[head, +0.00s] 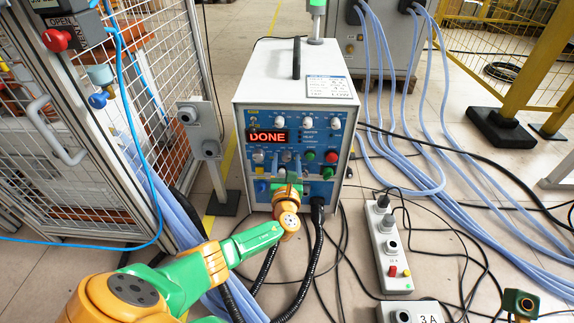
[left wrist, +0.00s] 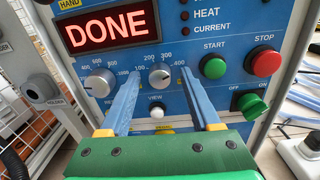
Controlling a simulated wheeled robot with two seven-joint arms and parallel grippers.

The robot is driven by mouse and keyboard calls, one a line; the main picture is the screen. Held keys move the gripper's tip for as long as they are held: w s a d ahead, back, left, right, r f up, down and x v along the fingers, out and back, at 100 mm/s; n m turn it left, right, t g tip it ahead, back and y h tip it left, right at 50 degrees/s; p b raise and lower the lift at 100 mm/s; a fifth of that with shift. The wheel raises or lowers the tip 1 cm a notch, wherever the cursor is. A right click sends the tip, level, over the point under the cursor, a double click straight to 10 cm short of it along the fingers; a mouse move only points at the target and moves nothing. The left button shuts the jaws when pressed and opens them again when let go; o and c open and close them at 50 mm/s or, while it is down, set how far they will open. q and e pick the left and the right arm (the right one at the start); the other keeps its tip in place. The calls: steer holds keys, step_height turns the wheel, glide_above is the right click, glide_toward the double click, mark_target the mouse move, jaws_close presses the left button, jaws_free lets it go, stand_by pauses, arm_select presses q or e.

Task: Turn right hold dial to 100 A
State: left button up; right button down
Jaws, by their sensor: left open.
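The induction heater (head: 300,90) is a white box with a blue front panel and a red lit display (head: 268,137) reading DONE. In the left wrist view, the right dial (left wrist: 160,76) is a silver knob with a scale from 100 to 400 around it. I cannot read its pointer surely. The left dial (left wrist: 99,82) has a larger scale up to 1000. My left gripper (left wrist: 160,77) is open, its two blue fingers on either side of the right dial; contact is unclear. In the head view, the left gripper (head: 287,168) is in front of the panel.
A green START button (left wrist: 213,67), red STOP button (left wrist: 264,61) and green switch (left wrist: 249,104) lie right of the dials. A white VIEW button (left wrist: 156,113) is below. A mesh fence (head: 130,90) stands left. Blue hoses (head: 385,100) and black cables cover the floor.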

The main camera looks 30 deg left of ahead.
arm_select(q)
jaws_close()
